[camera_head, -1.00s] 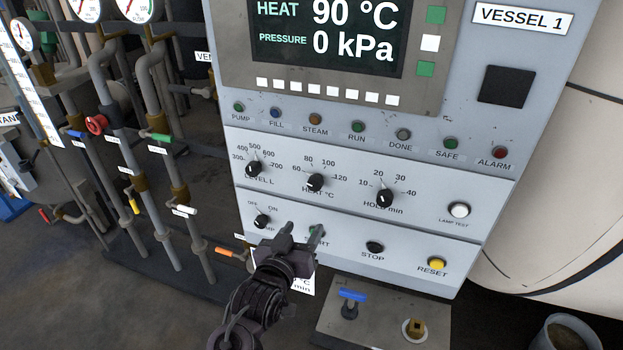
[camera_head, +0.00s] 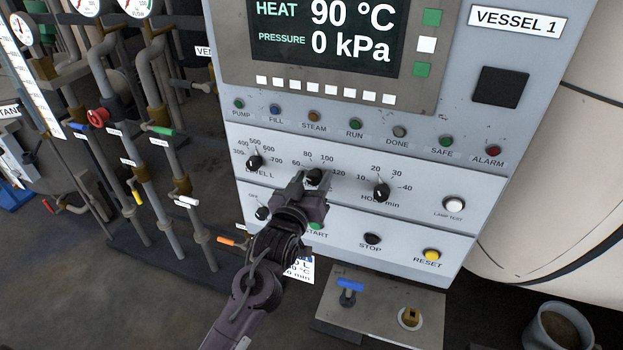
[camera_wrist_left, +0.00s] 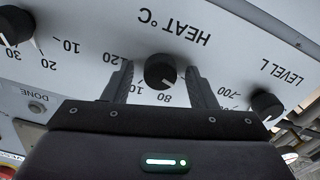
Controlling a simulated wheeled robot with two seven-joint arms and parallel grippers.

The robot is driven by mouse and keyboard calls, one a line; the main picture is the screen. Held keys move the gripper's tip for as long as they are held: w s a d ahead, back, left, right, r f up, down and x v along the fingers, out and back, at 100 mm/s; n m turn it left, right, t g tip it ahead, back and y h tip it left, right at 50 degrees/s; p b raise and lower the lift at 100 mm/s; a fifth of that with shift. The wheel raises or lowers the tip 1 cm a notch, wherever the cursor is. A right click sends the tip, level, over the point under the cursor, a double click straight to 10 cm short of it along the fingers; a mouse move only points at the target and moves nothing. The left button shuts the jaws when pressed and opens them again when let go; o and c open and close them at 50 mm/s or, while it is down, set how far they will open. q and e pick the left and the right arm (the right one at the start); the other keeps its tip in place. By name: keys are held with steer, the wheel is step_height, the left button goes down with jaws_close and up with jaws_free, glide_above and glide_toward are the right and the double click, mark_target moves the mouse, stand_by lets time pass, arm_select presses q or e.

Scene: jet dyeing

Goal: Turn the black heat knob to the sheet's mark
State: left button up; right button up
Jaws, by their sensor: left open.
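The black heat knob (camera_head: 314,176) is on the control panel, in the middle of a row of three dials. My left gripper (camera_head: 308,178) is in front of it. In the left wrist view the heat knob (camera_wrist_left: 160,71) lies between the two fingers of my left gripper (camera_wrist_left: 160,82), which are open with a gap on each side. The white sheet (camera_head: 299,270) is below the panel, mostly hidden behind my left arm; only parts of its lettering show. The display (camera_head: 325,30) reads heat 90 °C. My right gripper is not in view.
The level knob (camera_head: 254,162) and the hold knob (camera_head: 381,190) flank the heat knob. Below are the stop button (camera_head: 372,239) and yellow reset button (camera_head: 432,255). Pipes with coloured valve handles stand at left. A small stand with a blue handle (camera_head: 350,285) is below.

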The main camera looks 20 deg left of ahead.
arm_select(q)
steer(key=shift+c, duration=0.3)
steer(key=c, duration=0.9)
